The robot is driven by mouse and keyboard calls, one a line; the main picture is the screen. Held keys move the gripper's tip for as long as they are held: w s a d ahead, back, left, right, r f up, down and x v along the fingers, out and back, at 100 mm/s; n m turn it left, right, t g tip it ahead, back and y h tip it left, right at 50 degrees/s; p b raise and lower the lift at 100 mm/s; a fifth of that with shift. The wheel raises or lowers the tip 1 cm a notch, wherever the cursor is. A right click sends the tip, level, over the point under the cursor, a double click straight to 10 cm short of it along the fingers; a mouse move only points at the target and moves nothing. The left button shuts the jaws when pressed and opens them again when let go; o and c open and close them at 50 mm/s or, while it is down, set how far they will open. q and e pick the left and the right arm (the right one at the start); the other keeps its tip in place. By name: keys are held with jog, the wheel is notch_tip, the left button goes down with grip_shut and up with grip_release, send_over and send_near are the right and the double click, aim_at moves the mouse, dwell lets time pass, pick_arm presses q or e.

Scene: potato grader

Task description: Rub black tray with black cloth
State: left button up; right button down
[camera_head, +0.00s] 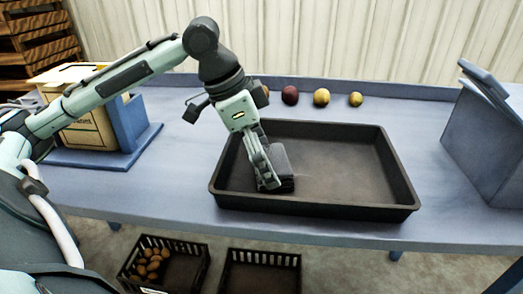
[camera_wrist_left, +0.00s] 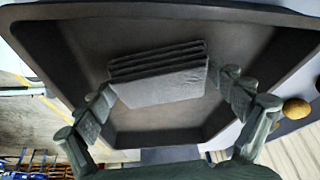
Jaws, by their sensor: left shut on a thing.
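The black tray (camera_head: 345,211) lies on the blue-grey table, and its inside and rim fill much of the left wrist view (camera_wrist_left: 40,60). The black cloth (camera_head: 283,168) is a folded, layered pad inside the left part of the tray. My left gripper (camera_head: 268,180) points down into the tray, shut on the cloth. In the left wrist view the folded cloth (camera_wrist_left: 160,75) sits between the two fingers (camera_wrist_left: 165,92). Whether its underside touches the tray floor is hard to tell. My right gripper is not in view.
Several potatoes or fruits, one dark red (camera_head: 290,95) and others yellow (camera_head: 321,97), lie behind the tray. A box (camera_head: 88,125) stands at the left and a blue-grey bin (camera_head: 485,140) at the right. Black crates (camera_head: 262,270) sit below the table. The tray's right half is clear.

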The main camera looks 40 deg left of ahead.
pick_arm(q)
jog(key=shift+r, duration=0.1)
jog(key=shift+r, duration=2.95)
jog(key=shift+r, duration=1.5)
